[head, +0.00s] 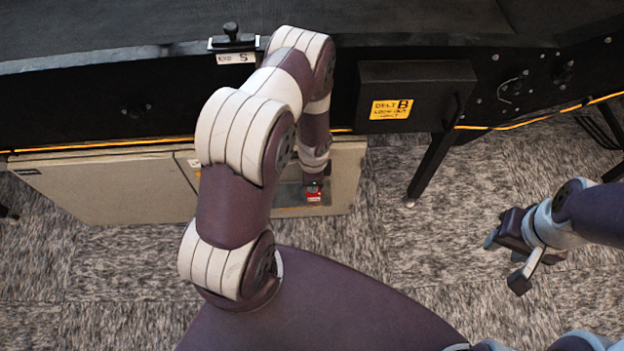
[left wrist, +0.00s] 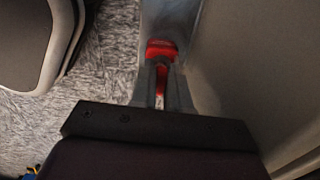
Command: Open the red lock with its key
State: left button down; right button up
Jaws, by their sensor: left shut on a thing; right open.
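A red lock (head: 314,197) with a pale label shows at the grey cabinet's right part in the head view. In the left wrist view a red block (left wrist: 161,50), apparently the lock, sits just past my fingertips. My left gripper (left wrist: 161,88) is shut on a narrow red piece (left wrist: 161,79), apparently the key. The two red parts line up and look close or touching; I cannot tell whether the key is inside the lock. In the head view my left arm hides most of that gripper. My right gripper (head: 505,262) is open and empty above the carpet at the right.
The grey cabinet (head: 100,187) stands below the black conveyor (head: 120,45). A black box (head: 430,92) with a yellow label and a black support leg (head: 432,165) are to the right of my left arm. A labelled black clamp (head: 232,45) sits on the conveyor edge. Carpet is clear at right.

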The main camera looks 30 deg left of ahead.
dwell(0.4)
pick_arm(q)
jog(key=shift+r, duration=0.15)
notch_tip(320, 180, up, 5)
jog(key=p, duration=0.5)
jog(key=shift+s, duration=0.1)
jog(key=shift+f, duration=0.2)
jog(key=shift+s, duration=0.1)
